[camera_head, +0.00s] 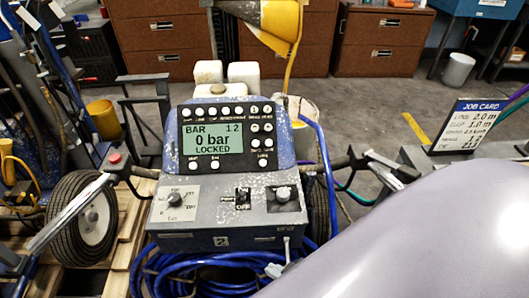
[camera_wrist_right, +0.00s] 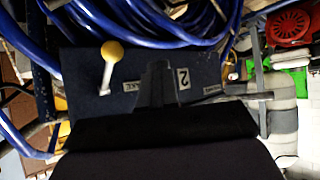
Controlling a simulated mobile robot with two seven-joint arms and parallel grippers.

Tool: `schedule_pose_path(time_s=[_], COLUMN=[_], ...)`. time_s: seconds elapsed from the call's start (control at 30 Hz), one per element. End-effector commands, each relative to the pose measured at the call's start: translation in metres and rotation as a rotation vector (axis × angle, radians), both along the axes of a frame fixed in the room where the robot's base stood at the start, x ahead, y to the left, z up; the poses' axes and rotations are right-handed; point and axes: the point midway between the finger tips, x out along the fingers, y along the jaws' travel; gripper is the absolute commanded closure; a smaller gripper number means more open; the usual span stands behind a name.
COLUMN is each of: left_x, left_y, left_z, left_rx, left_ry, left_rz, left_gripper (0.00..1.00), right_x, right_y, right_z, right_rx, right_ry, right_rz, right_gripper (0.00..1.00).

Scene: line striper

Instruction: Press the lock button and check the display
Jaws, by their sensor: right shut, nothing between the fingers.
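The line striper's control panel (camera_head: 172,122) stands upright in the middle of the head view. My right gripper (camera_wrist_right: 157,75) is shut and empty in the right wrist view, over the striper's lower front plate (camera_wrist_right: 85,75) marked "2". It is apart from the panel buttons. My left gripper is not in view.
A ball-topped lever (camera_wrist_right: 112,52) stands close beside my right gripper. Blue hoses (camera_head: 190,272) coil underneath. A job card (camera_head: 465,125) stands at the right.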

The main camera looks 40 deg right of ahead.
Motion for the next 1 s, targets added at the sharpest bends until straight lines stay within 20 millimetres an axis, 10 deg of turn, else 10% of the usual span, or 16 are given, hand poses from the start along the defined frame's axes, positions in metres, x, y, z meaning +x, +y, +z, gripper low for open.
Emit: schedule_pose_path(time_s=[0.53,1.0], left_x=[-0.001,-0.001], left_y=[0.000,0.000], left_z=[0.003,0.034], left_rx=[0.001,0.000], left_ry=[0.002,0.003], left_rz=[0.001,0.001], left_gripper=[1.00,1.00], right_x=[0.003,0.043], right_y=[-0.001,-0.038], right_z=[0.008,0.105], right_rx=[-0.027,-0.471], right_ry=[0.003,0.043], right_rz=[0.022,0.310], right_gripper=[1.00,1.00])
